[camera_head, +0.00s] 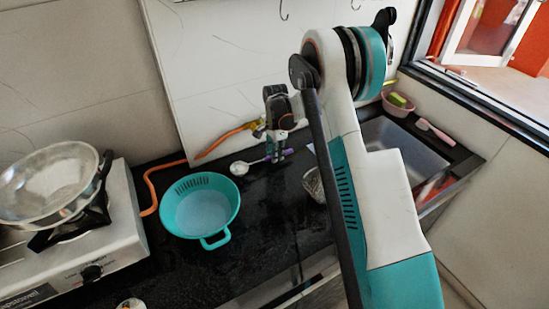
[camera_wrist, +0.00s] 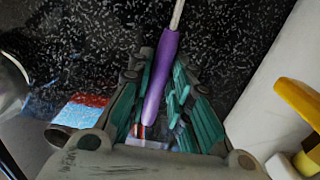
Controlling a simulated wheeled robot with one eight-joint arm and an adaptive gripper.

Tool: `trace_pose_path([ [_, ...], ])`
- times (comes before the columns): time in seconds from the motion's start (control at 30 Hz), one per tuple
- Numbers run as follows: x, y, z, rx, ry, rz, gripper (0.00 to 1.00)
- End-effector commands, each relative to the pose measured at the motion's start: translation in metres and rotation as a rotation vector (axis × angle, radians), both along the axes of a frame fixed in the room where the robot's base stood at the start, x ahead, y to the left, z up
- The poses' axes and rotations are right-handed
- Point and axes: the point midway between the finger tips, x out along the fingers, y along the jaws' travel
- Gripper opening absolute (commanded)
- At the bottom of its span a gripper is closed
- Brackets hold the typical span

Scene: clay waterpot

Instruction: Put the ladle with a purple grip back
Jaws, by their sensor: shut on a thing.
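The ladle shows in the head view with its pale round bowl (camera_head: 239,168) at the left and its purple grip (camera_head: 288,151) at the right. My gripper (camera_head: 277,152) points down over the black counter and is shut on the purple grip. In the wrist view the purple grip (camera_wrist: 161,75) runs lengthwise between the green finger pads of my gripper (camera_wrist: 161,62). The thin metal stem leaves the top of that picture, and the bowl is outside it. I cannot tell whether the ladle touches the counter.
A teal colander (camera_head: 201,206) stands left of the ladle. A metal strainer pan (camera_head: 50,185) sits on the stove (camera_head: 90,240), with an orange hose (camera_head: 150,190) beside it. A sink (camera_head: 400,150) is at right. Hooks (camera_head: 284,12) hang on the back wall panel.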

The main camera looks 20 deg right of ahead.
Motion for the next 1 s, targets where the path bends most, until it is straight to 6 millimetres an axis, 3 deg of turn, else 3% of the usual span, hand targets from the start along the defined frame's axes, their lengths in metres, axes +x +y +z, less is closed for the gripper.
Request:
trace_pose_path([
  [0.13, 0.000, 0.001, -0.020, 0.000, 0.000, 0.001, 0.00],
  [0.57, 0.000, 0.001, -0.025, 0.000, 0.000, 0.001, 0.00],
  [0.6, 0.000, 0.001, -0.024, 0.000, 0.000, 0.001, 0.28],
  [0.67, 0.000, 0.001, -0.024, 0.000, 0.001, 0.001, 0.39],
  [1.0, 0.000, 0.001, -0.023, 0.000, 0.000, 0.001, 0.39],
])
